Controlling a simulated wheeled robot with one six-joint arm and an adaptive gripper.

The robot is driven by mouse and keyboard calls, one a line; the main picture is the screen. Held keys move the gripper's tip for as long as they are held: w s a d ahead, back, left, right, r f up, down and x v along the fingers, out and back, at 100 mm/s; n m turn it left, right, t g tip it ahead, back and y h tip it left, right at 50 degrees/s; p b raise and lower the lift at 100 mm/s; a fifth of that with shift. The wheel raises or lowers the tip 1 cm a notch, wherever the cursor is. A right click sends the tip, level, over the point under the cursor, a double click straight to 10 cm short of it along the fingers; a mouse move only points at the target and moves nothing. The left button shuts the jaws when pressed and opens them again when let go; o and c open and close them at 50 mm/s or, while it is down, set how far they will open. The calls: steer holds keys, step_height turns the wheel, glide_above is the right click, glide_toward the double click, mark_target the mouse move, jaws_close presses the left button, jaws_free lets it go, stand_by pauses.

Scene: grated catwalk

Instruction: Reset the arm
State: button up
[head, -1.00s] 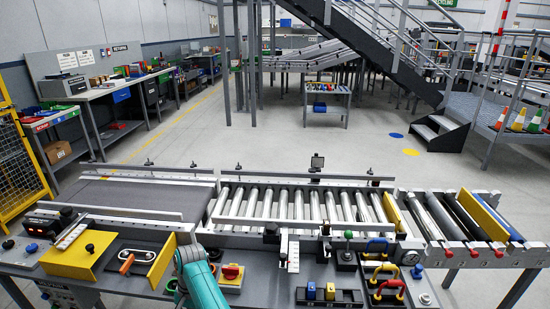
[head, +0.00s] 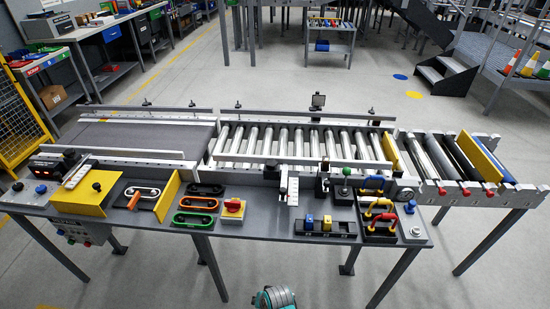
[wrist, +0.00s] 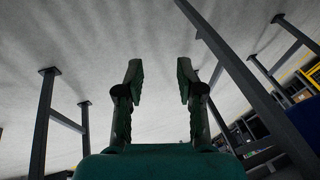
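My gripper (wrist: 160,85) shows in the wrist view with its two dark green fingers apart and nothing between them. Beyond the fingers is bare grey floor, with dark metal legs (wrist: 42,120) standing to the left and right. In the head view, a teal and grey part of my arm (head: 275,298) shows at the bottom edge, low in front of the conveyor bench (head: 270,232). The gripper fingers are not visible in the head view.
The bench carries a roller conveyor (head: 300,145), a yellow panel (head: 168,198), coloured handles (head: 380,210) and a red rotary switch (head: 233,207). A yellow cage (head: 20,120) stands at the left.

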steer(key=s+d+t, duration=0.3)
steer(key=s+d, duration=0.7)
steer(key=s, duration=0.1)
steer(key=s+d+r+t, duration=0.3)
steer(key=s+d+r, duration=0.4)
steer(key=s, duration=0.4)
steer(key=s+d+r+t+h, duration=0.1)
steer(key=s+r, duration=0.4)
steer(key=r, duration=0.5)
steer(key=s+d+r+n+t+h, duration=0.1)
steer(key=s+r, duration=0.4)
steer(key=r, duration=0.5)
steer(key=s+d+r+t+h, duration=0.1)
steer(key=s+d+r+t, duration=0.2)
steer(key=r, duration=0.7)
steer(key=s+d, duration=0.1)
steer(key=s, duration=0.1)
steer(key=shift+s+d, duration=0.2)
steer(key=shift+s, duration=0.15)
steer(key=shift+r, duration=0.1)
